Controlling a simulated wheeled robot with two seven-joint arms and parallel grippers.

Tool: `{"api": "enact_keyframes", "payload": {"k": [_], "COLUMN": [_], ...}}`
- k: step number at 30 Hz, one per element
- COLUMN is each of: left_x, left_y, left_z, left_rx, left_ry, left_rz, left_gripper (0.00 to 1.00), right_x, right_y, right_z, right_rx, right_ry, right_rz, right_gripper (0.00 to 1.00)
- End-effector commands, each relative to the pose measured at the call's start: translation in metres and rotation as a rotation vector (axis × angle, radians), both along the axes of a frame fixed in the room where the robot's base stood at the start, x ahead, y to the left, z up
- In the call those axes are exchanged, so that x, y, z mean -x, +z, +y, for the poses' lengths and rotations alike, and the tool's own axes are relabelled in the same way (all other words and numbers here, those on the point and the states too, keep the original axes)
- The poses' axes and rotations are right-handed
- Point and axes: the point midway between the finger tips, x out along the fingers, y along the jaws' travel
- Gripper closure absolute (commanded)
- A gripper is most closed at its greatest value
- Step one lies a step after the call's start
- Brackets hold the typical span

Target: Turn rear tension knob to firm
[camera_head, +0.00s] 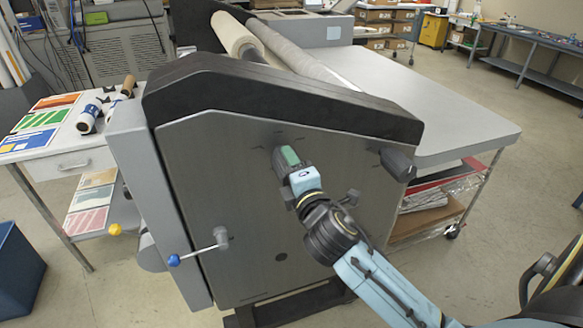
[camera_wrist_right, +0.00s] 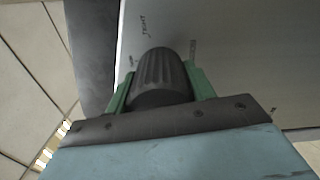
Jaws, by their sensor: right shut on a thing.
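A black ribbed knob (camera_wrist_right: 160,76) sits on the grey side panel (camera_head: 215,180) of the laminator. In the wrist view my right gripper (camera_wrist_right: 158,92) has a green finger on each side of it and is shut on it. In the head view my right gripper (camera_head: 283,157) reaches the panel's upper middle and mostly hides this knob. Small dark markings stand on the panel around the knob; I cannot read its setting for sure. A second black knob (camera_head: 397,164) sits to the right on the same panel, free of my gripper. My left gripper is not in view.
A crank lever (camera_head: 205,248) with a blue end sticks out low on the panel. A grey worktable (camera_head: 440,125) stands behind at the right, a side table with rolls (camera_head: 88,118) at the left. A blue bin (camera_head: 15,272) stands at lower left. The floor at right is partly clear.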

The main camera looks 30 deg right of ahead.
Motion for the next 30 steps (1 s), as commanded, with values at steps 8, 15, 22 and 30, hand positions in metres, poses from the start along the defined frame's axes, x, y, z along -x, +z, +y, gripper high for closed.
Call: {"api": "enact_keyframes", "payload": {"k": [8, 15, 22, 30], "left_x": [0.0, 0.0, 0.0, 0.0], "left_y": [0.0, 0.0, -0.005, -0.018], "left_z": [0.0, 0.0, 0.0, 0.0], "left_rx": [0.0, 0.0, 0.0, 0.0], "left_ry": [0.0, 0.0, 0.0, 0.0], "left_rz": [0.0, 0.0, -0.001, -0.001], "left_gripper": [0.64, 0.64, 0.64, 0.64], "right_x": [0.0, 0.001, 0.024, 0.084], "right_y": [0.0, 0.0, -0.002, -0.003], "right_z": [0.0, 0.0, 0.006, 0.02], "right_rx": [0.001, 0.001, -0.002, -0.002], "right_ry": [0.0, 0.0, 0.002, 0.0], "right_rz": [0.0, 0.0, 0.002, 0.004], "right_gripper": [0.25, 0.25, 0.25, 0.25]}}
